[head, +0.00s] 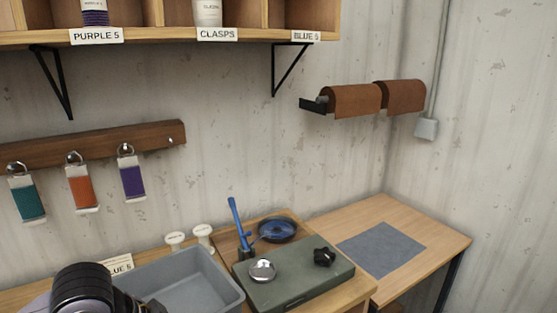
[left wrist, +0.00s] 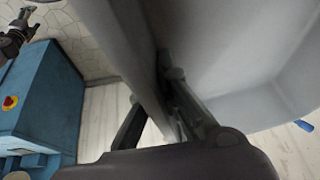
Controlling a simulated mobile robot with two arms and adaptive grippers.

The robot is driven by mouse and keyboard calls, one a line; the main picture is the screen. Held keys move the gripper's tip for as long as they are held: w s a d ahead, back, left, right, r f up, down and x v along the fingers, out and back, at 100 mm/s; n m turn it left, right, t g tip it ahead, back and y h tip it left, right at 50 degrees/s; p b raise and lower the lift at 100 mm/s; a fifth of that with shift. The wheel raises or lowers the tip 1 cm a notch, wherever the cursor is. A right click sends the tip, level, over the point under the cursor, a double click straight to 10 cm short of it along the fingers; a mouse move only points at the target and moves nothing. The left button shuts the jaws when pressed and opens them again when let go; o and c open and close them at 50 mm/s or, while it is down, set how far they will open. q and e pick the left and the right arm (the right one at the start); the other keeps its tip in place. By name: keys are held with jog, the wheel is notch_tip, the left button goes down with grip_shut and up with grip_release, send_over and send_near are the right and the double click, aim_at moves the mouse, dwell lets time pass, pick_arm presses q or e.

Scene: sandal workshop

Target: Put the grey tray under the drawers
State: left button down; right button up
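The grey tray (head: 168,292) is at the bottom of the head view, in front of the bench; its near part is cut off. My left gripper's fingers are hidden in the head view, where my arm shows at the tray's left end. In the left wrist view, my left gripper (left wrist: 160,115) has one finger on each side of the wall of the grey tray (left wrist: 235,70) and looks closed on it. Floor shows below the tray there. My right gripper (left wrist: 18,30) seems to show small at the upper left of that view; its fingers are unclear. No drawers are in sight.
A green box (head: 300,280) with a metal dome and black knob stands right of the tray. A grey mat (head: 381,249) lies on the right table. A labelled shelf (head: 160,38) hangs above.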

pick_arm(q)
jog(key=n, duration=0.1)
jog(key=w+n+y, duration=0.1)
jog(key=shift+n+t, duration=0.3)
jog(key=n, duration=0.1)
jog(key=w+n+y, duration=0.1)
jog(key=n, duration=0.1)
jog(key=shift+w, duration=0.1)
jog(key=n, duration=0.2)
jog(key=w+n+y, duration=0.1)
jog(key=shift+w+r+n+y, duration=0.1)
jog(key=shift+w+n+y, duration=0.1)
jog(key=shift+n+y, duration=0.15)
jog(key=shift+a+n, duration=0.1)
jog(key=shift+n, duration=0.35)
